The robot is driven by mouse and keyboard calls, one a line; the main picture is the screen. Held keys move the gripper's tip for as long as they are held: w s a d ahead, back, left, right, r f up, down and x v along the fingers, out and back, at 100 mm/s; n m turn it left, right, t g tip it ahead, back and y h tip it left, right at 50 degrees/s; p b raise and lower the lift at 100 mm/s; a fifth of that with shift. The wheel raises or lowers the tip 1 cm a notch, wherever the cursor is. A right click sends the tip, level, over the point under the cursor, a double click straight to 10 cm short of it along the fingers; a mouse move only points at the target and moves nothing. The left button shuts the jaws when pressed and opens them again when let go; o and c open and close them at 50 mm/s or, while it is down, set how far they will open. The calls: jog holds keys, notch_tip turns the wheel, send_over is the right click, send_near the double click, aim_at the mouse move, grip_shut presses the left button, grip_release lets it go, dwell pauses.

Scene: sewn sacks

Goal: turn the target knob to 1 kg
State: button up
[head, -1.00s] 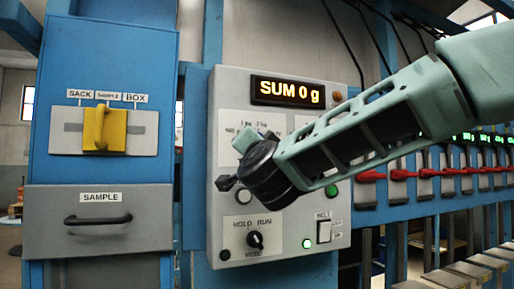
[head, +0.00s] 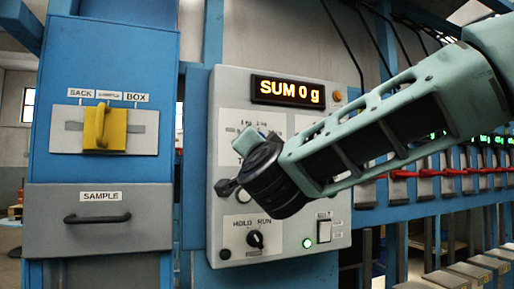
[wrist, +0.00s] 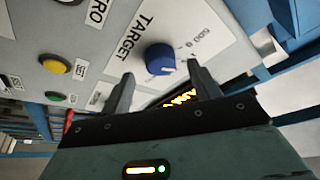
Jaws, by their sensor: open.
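The blue round target knob (wrist: 160,60) is on the grey panel beside the printed word TARGET in the wrist view. A small pale mark shows on its face, and a 500 g marking is printed nearby. My gripper (wrist: 161,70) is open, with one finger on each side of the knob in the picture. I cannot tell whether the fingers touch it. In the head view my gripper (head: 247,142) is at the panel (head: 228,88), mostly behind my wrist, and the knob is hidden. The display (head: 288,91) reads SUM 0 g.
A yellow button (wrist: 50,63) and a green button (wrist: 55,96) are on the panel. A HOLD/RUN switch (head: 255,239) sits below my wrist. A yellow handle (head: 101,128) and a SAMPLE drawer (head: 98,237) are at left. Red levers (head: 450,171) line the right.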

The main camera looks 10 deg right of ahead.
jog(key=b+v, duration=0.2)
jog(key=v, duration=1.2)
jog(key=shift+s+a, duration=0.1)
jog(key=s+a+f+n+g+y+p, duration=0.2)
jog(key=a+f+n+g+y, duration=0.3)
jog(key=f, duration=0.4)
jog(key=s+a+f+n+g+y+p, duration=0.2)
jog(key=a+f+n+g+y, duration=0.2)
jog(key=f+n+g, duration=0.3)
jog(key=s+d+f+n+g+h+p, duration=0.3)
jog(key=s+d+f+n+g+h, duration=0.2)
jog(key=s+d+f+g, duration=0.4)
jog(key=s+d+f+h, duration=0.1)
jog(key=s+d+f, duration=0.3)
jog(key=s+f, duration=0.2)
jog(key=shift+d+f+h, duration=0.25)
jog(key=shift+d+h, duration=0.05)
jog(key=shift+d, duration=0.05)
